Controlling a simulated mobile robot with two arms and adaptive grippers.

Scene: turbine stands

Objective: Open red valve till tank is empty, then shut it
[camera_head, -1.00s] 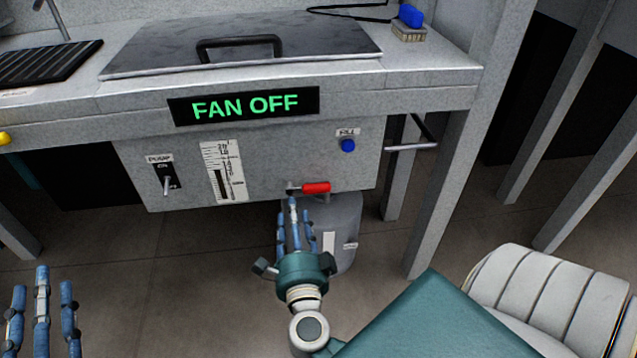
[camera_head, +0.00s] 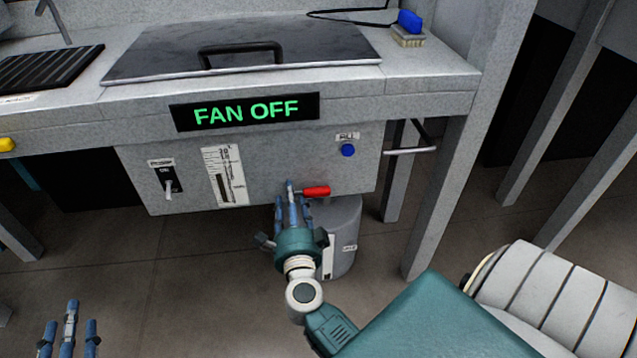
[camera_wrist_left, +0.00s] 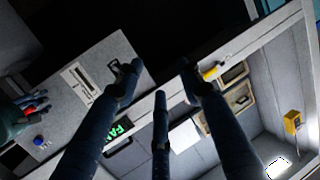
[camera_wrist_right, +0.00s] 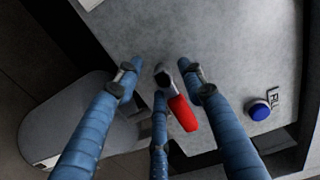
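The red valve handle (camera_head: 316,191) sticks out to the right, about level, from the lower edge of the grey tank panel (camera_head: 275,165). A level gauge (camera_head: 222,175) on the panel shows a short dark column low on its scale. My right gripper (camera_head: 291,190) is just left of the red handle. In the right wrist view its fingers (camera_wrist_right: 160,78) are spread around the metal valve stem (camera_wrist_right: 163,78), with the red handle (camera_wrist_right: 183,113) between two fingers; contact is unclear. My left gripper (camera_head: 71,318) is open and empty at lower left.
A grey bucket (camera_head: 345,240) stands below the valve. The panel has a pump switch (camera_head: 169,187) and a blue fill button (camera_head: 348,150). Above is a "FAN OFF" display (camera_head: 245,111). A grey post (camera_head: 437,200) stands to the right.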

